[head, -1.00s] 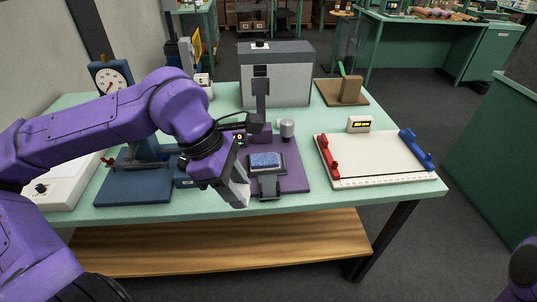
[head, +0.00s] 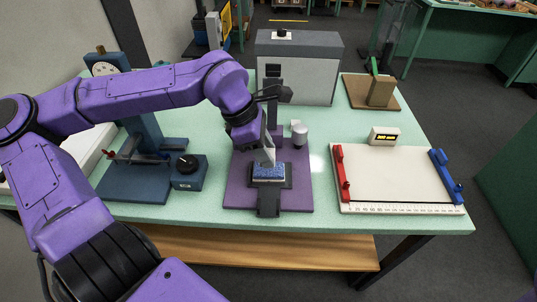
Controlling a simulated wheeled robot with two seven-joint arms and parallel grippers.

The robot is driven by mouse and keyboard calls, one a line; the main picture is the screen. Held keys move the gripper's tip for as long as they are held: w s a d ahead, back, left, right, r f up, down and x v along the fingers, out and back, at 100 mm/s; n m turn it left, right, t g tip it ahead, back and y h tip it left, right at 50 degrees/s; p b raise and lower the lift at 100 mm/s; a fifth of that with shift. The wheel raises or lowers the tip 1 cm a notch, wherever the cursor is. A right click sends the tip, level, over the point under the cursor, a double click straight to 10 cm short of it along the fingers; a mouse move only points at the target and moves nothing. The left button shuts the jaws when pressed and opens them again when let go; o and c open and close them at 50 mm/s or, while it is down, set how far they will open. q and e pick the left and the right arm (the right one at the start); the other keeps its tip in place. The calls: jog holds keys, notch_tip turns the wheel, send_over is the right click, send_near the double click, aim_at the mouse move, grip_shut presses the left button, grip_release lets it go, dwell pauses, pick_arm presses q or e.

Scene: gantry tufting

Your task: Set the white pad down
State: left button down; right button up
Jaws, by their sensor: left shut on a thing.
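The white pad (head: 269,179) shows as a small block with a pale edge and a blue speckled top. It lies level at the dark stage (head: 285,183) of the tufting gantry, on a purple base. My left gripper (head: 269,161) reaches down to the pad's back edge from above, its pale finger pointing down. It is shut on the pad; the exact grip is partly hidden by the finger. Whether the pad touches the stage is hard to tell. My right gripper is not in view.
The gantry's dark post and head (head: 272,95) stand close behind my left gripper. A blue press (head: 135,182) is at the left. A grey cabinet (head: 300,75) stands behind. A white board with red and blue clamps (head: 395,180) lies right.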

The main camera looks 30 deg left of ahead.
pick_arm(q)
jog(key=w+f, duration=0.1)
jog(key=f, duration=0.1)
jog(key=w+a+f, duration=0.1)
jog(key=w+f, duration=0.1)
jog(key=w+a+f, duration=0.1)
jog(key=w, duration=0.1)
jog(key=shift+a+f, duration=0.2)
jog(key=shift+f, duration=0.2)
jog(key=f, duration=0.2)
jog(key=shift+a+f, duration=0.2)
jog(key=shift+f, duration=0.55)
jog(key=shift+w, duration=0.1)
jog(key=shift+f, duration=0.15)
jog(key=c, duration=0.7)
grip_release()
